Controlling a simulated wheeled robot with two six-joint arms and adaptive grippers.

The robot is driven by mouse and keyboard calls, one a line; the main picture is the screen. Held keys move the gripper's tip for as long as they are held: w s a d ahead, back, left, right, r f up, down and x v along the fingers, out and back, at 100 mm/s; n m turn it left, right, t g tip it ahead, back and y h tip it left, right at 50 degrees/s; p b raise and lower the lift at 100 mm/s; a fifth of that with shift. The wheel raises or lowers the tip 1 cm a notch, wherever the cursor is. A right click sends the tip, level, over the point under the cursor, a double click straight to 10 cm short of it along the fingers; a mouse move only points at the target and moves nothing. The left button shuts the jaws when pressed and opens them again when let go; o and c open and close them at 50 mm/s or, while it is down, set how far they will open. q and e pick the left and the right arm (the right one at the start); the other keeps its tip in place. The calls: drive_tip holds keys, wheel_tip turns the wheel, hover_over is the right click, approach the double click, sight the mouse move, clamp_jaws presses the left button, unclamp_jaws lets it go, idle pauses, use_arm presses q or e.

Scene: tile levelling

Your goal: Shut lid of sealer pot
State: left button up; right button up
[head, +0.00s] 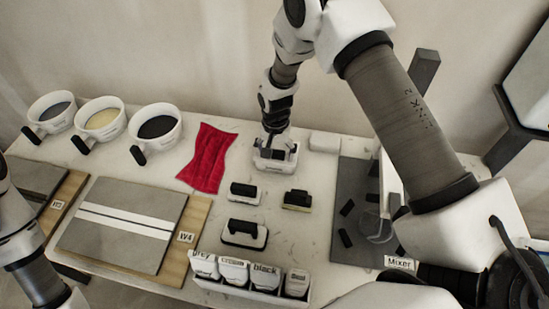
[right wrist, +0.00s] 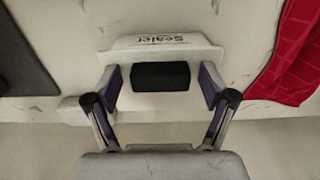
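The white sealer pot (head: 268,165) stands at the back of the table. It carries the word "Sealer" in the right wrist view (right wrist: 150,42). A dark block (right wrist: 160,77), maybe the lid's grip, lies on its near side there. I cannot tell whether the lid is open or shut. My right gripper (head: 274,146) is directly over the pot, pointing down. In the right wrist view its fingers (right wrist: 160,88) are spread on both sides of the dark block, with a gap at each side. My left arm shows at the left edge; its gripper is out of frame.
A red cloth (head: 207,158) lies left of the pot, a white block (head: 324,142) to its right. Black-handled tools (head: 243,192) stand in front. Three cups (head: 155,129) are at back left. The W4 tile board (head: 120,250), bag rack (head: 250,290) and mixer mat (head: 352,180) surround these.

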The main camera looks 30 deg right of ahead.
drive_tip(key=shift+r, duration=0.15)
wheel_tip(320, 180, up, 8)
drive_tip(key=p, duration=0.6)
idle(0.5)
